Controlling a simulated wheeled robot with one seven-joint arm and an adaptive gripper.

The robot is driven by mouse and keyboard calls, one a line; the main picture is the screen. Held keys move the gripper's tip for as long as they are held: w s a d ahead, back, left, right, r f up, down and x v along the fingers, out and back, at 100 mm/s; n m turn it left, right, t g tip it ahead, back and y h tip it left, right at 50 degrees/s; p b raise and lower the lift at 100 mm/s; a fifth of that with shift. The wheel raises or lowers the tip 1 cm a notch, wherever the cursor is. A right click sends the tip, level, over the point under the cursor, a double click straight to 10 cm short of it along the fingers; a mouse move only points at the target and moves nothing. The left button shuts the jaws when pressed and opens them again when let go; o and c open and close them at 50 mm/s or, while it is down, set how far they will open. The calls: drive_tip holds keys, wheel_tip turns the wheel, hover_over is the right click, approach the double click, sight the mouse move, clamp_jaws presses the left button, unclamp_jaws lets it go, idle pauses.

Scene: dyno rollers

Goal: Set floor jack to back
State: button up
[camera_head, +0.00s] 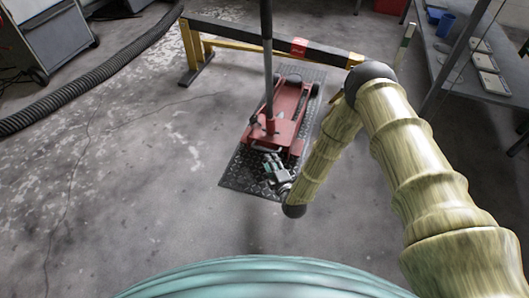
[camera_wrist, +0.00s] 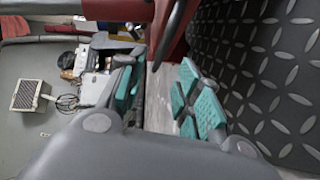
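The red floor jack (camera_head: 284,128) sits on a dark diamond-plate mat (camera_head: 240,172) in the head view, its dark handle pole (camera_head: 267,60) standing upright. My gripper (camera_head: 272,163) is low over the mat, just in front of the jack's near end. In the wrist view, my gripper (camera_wrist: 160,88) has its teal-padded fingers apart, with nothing seen held between them. Red parts of the jack (camera_wrist: 118,9) and a dark curved bar (camera_wrist: 174,28) lie just beyond the fingertips. Whether the fingers touch the jack cannot be told.
A yellow-legged barrier with a black beam (camera_head: 250,36) stands behind the jack. A thick black hose (camera_head: 85,88) runs along the floor at left, near a grey cabinet (camera_head: 50,40). A metal shelf table (camera_head: 470,75) stands at right.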

sight(264, 149)
drive_tip(key=shift+b+x, duration=1.95)
drive_tip(key=shift+x, duration=2.5)
drive_tip(key=shift+d, duration=0.1)
clamp_jaws()
